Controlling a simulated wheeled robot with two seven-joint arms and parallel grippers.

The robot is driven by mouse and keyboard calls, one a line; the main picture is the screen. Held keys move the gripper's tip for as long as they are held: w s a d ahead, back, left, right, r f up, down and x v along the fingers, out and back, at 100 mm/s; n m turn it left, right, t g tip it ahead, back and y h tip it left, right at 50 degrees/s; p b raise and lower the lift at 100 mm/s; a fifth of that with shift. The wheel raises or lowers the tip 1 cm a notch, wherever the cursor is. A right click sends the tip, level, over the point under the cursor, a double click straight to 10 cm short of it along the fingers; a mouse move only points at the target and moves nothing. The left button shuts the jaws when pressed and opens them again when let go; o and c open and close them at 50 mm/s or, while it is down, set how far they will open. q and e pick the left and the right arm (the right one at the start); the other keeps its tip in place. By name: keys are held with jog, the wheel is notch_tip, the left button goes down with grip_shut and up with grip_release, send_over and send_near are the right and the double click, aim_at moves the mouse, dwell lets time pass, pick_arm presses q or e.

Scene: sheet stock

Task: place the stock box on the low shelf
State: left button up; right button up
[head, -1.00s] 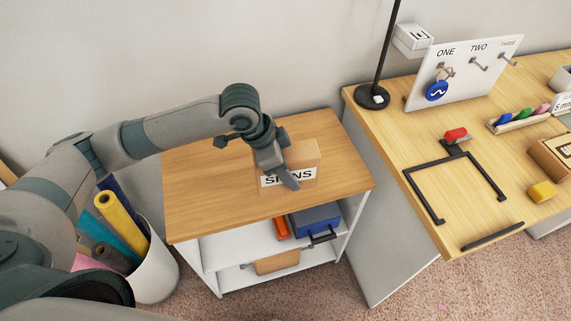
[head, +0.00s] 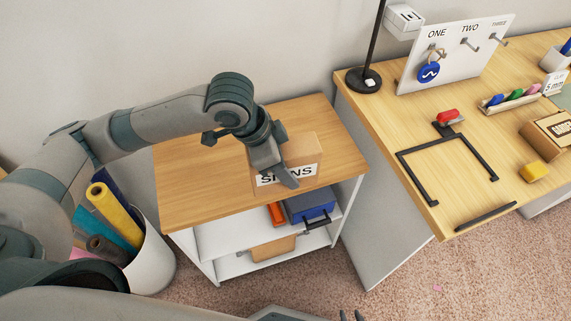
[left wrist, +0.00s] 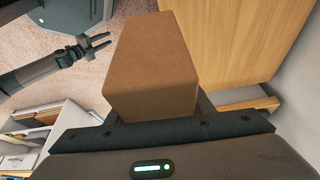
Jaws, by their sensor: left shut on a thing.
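The stock box is a brown carton (head: 300,151) with a white label reading SIGNS. My left gripper (head: 285,176) is shut on it, over the front part of the cabinet's wooden top (head: 200,180). I cannot tell whether its underside touches the top. The carton also fills the middle of the left wrist view (left wrist: 150,65), between the fingers. The white cabinet has an open middle shelf (head: 222,238) and a low shelf (head: 232,266) near the floor. My right gripper (head: 351,315) is empty and open at the bottom edge; it also shows in the left wrist view (left wrist: 98,47).
A blue box (head: 310,206) and an orange-red item (head: 276,214) fill the middle shelf's right part. A brown item (head: 272,249) lies on the low shelf. A white bin (head: 152,262) of rolls stands left of the cabinet; a desk (head: 385,130) stands right.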

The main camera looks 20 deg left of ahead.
pick_arm(q)
jog(key=shift+w+a+f+n, duration=0.2)
jog(key=shift+w+a+n, duration=0.1)
jog(key=shift+n, duration=0.3)
jog(key=w+a+f+n+t+y, duration=0.2)
jog(key=w+a+f+n+y, duration=0.1)
jog(key=a+n, duration=0.6)
jog(key=shift+w+f+n+t+y, duration=0.35)
jog(key=shift+w+f+n, duration=0.3)
jog(key=shift+n, duration=0.45)
